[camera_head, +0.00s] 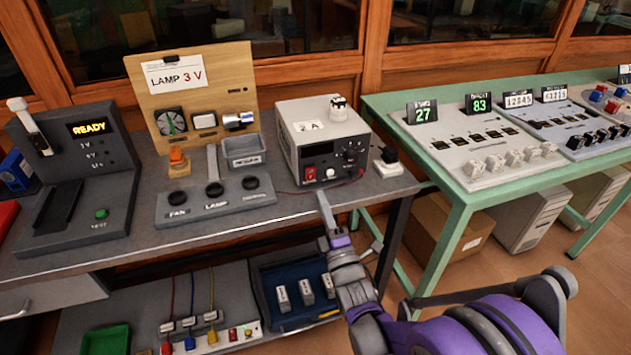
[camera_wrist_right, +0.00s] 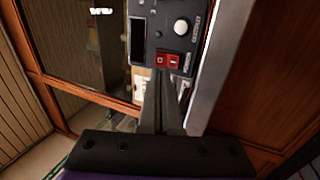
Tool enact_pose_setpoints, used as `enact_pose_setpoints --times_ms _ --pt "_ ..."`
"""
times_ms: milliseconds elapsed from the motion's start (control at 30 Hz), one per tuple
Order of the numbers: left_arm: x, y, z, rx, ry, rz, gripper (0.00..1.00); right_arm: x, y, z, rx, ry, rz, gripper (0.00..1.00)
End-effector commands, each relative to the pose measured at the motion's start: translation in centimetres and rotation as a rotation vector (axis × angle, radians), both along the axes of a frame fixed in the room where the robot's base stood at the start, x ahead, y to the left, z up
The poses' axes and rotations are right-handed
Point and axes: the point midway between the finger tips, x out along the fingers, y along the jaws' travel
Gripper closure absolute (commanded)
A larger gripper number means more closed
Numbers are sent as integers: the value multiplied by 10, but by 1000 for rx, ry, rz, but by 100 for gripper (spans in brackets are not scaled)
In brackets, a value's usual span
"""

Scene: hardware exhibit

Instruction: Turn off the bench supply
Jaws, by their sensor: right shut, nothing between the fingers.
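The bench supply (camera_head: 312,112) is a pale box with a dark front panel, standing on the grey bench. Its panel has a small display, a white knob (camera_wrist_right: 181,27) and a red rocker switch (camera_head: 310,173) at the lower left. The red switch also shows in the right wrist view (camera_wrist_right: 168,61), just beyond my fingertips. My right gripper (camera_head: 322,198) is shut and empty, in front of and slightly below the switch; I cannot tell whether it touches. My left gripper is not in view.
A control panel (camera_head: 212,200) labelled fan and lamp lies left of the supply. A wooden board (camera_head: 190,80) reads "LAMP 3 V". A green table (camera_head: 450,185) with consoles stands right.

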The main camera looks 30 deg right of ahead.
Motion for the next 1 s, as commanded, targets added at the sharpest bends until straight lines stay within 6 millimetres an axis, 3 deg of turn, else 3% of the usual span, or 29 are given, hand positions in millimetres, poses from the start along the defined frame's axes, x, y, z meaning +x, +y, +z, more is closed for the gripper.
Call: enact_pose_setpoints --times_ms 100,333,800,1000 --pt "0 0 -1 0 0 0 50 22 -5 8 0 0 0 100" --pt "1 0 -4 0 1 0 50 46 -11 17 0 0 0 100" --pt "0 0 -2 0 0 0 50 50 -12 20 1 5 0 100" --pt "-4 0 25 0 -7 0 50 56 -14 33 28 112 0 100"
